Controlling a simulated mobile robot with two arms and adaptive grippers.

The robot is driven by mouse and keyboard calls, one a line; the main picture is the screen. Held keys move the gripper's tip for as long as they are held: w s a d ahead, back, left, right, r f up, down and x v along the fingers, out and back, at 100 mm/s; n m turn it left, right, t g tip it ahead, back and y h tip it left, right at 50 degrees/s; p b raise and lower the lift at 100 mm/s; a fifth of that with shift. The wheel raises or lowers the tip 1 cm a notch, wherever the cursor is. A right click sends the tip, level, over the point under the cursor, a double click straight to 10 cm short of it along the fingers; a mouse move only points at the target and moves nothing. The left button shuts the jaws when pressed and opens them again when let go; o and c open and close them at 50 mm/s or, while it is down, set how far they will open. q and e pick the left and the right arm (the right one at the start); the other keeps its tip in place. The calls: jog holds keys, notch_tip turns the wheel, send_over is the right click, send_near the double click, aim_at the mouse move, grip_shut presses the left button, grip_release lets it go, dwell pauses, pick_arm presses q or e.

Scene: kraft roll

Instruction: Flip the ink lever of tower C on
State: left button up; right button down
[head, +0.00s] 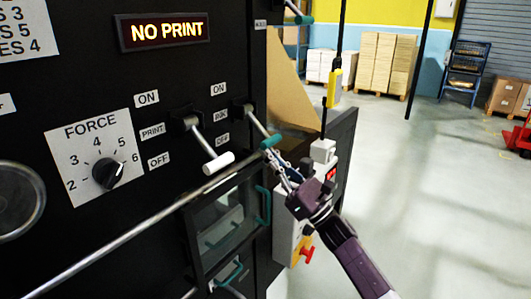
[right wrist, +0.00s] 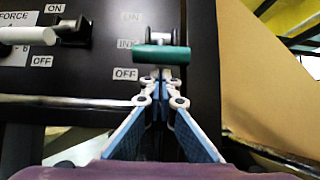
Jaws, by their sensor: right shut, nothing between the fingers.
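The ink lever (head: 258,126) has a metal rod and a teal handle (head: 270,141). It sticks out of a black panel beside ON, INK and OFF labels and slopes downward in the head view. My right gripper (head: 277,165) is shut and empty, its fingertips just below the handle. In the right wrist view the teal handle (right wrist: 161,54) lies crosswise just above the fingertips (right wrist: 161,80), and I cannot tell if they touch. The handle hides part of the rod and pivot there. The tower's letter is not readable. My left gripper is not in view.
The print lever (head: 207,145) with a white handle is left of the ink lever. A FORCE dial (head: 107,173) and a lit NO PRINT display (head: 163,31) are further left. A metal bar (head: 130,237) crosses below the levers. Open floor (head: 440,200) lies to the right.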

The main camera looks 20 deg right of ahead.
jog(key=shift+s+d+r, duration=0.2)
jog(key=shift+s, duration=0.05)
dwell(0.3)
